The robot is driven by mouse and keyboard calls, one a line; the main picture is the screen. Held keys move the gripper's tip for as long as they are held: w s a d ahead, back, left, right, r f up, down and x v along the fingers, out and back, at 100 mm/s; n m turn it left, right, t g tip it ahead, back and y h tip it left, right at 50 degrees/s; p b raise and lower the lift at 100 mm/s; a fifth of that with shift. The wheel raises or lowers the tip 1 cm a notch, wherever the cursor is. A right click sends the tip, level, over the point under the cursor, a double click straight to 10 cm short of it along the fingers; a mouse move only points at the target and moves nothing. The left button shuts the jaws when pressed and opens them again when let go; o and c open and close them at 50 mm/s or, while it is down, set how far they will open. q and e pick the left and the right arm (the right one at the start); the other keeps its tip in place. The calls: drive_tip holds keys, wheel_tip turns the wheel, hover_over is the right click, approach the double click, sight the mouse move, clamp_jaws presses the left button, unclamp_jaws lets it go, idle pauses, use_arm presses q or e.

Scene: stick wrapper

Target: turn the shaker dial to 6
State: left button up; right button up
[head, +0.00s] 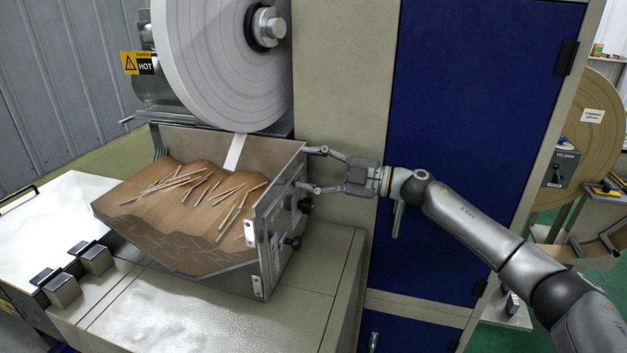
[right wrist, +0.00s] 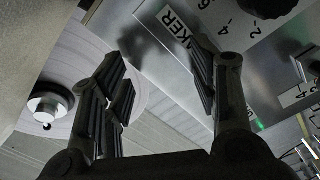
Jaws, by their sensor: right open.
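My right gripper (head: 312,170) is open and empty beside the upper part of the metal hopper's side panel (head: 272,215). It also shows in the right wrist view (right wrist: 165,85), its fingers spread apart. A dark knob (head: 305,204) sits on that panel just below the lower finger, and another dark knob (head: 292,242) is lower down. In the right wrist view, a partly hidden label ending in "AKER" (right wrist: 180,28) and a scale with 2, 4 and 6 stand near a dark dial (right wrist: 272,5), cut off at the top. Its pointer setting cannot be read. My left gripper is not in view.
The hopper holds brown material and several thin sticks (head: 185,182). A large paper roll (head: 215,60) hangs above it. A blue cabinet door (head: 470,130) stands behind my right arm. A second numbered scale (right wrist: 298,95) shows at the wrist view's right.

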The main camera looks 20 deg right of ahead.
sight(312, 207)
drive_tip(key=s+d+f+m+b, duration=0.7)
drive_tip(key=d+f+m+b, duration=0.1)
drive_tip(key=d+f+b, duration=0.15)
drive_tip(key=p+x, duration=0.1)
drive_tip(key=x, duration=0.2)
drive_tip(key=p+x, duration=0.1)
drive_tip(key=x, duration=0.3)
drive_tip(key=p+x, duration=0.2)
drive_tip(key=x, duration=0.1)
drive_tip(key=shift+w+f, duration=0.25)
drive_tip(key=shift+w+a+f, duration=0.15)
drive_tip(key=shift+w+a, duration=0.15)
drive_tip(key=shift+a, duration=0.2)
drive_tip(key=c, duration=1)
drive_tip(key=shift+c, duration=0.2)
